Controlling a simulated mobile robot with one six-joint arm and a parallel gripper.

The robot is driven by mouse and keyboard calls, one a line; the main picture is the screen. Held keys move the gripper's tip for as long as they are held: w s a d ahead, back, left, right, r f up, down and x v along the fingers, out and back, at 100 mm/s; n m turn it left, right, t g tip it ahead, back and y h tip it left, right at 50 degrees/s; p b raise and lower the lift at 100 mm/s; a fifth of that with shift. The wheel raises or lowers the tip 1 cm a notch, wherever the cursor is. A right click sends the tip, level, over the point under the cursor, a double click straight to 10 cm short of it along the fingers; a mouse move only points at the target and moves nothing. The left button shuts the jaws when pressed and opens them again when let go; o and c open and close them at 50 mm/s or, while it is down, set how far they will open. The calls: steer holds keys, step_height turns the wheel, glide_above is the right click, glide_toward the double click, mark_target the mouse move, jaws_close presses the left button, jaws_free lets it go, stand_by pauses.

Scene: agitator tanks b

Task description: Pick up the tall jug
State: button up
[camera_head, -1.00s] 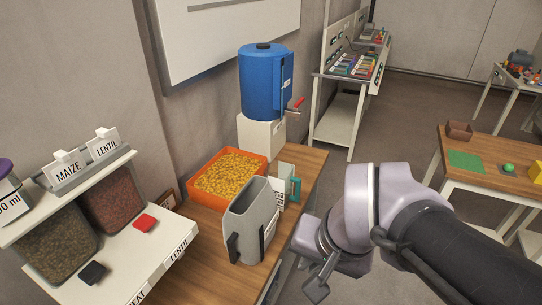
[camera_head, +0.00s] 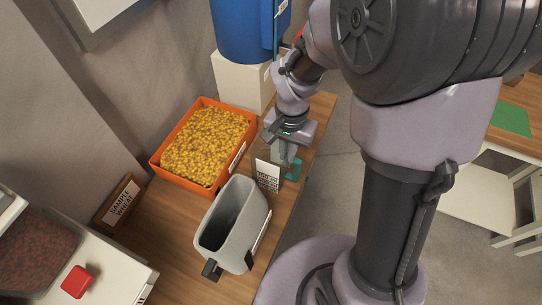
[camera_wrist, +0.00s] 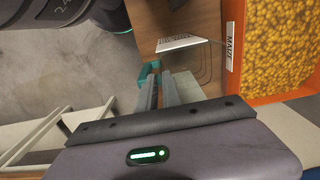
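A small clear-looking jug with a teal handle (camera_head: 294,170) stands on the wooden bench behind a white card. My gripper (camera_head: 288,148) points down right over it, and its body hides much of this jug. In the wrist view the fingers (camera_wrist: 160,78) lie close together, with the teal handle (camera_wrist: 147,74) at their tips and a pale grey surface beside them. Whether they grip anything is unclear. A larger grey open-topped container (camera_head: 236,222) with dark handles stands upright nearer on the bench, apart from my gripper. Which vessel is the tall jug cannot be told for certain.
An orange tray (camera_head: 172,178) of yellow maize is left of my gripper. A blue tank (camera_head: 236,30) on a white block (camera_head: 240,82) stands behind. The white card (camera_head: 266,174) is close to the gripper. A "sample wheat" sign (camera_head: 121,200) is at the left.

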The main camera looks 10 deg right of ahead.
steer(key=f+b, duration=0.1)
steer(key=f, duration=0.1)
steer(key=f+b, duration=0.1)
steer(key=f, duration=0.2)
steer(key=w+f+b, duration=0.1)
steer(key=f, duration=0.1)
steer(key=shift+d+f, duration=0.25)
steer(key=shift+r, duration=0.15)
jaws_close()
stand_by(0.9)
step_height(320, 180, up, 10)
steer(key=p, duration=0.4)
step_height(320, 180, down, 6)
steer(key=w+n+b, duration=0.2)
steer(key=w+n, duration=0.1)
steer(key=n, duration=0.4)
steer(key=shift+d, duration=0.2)
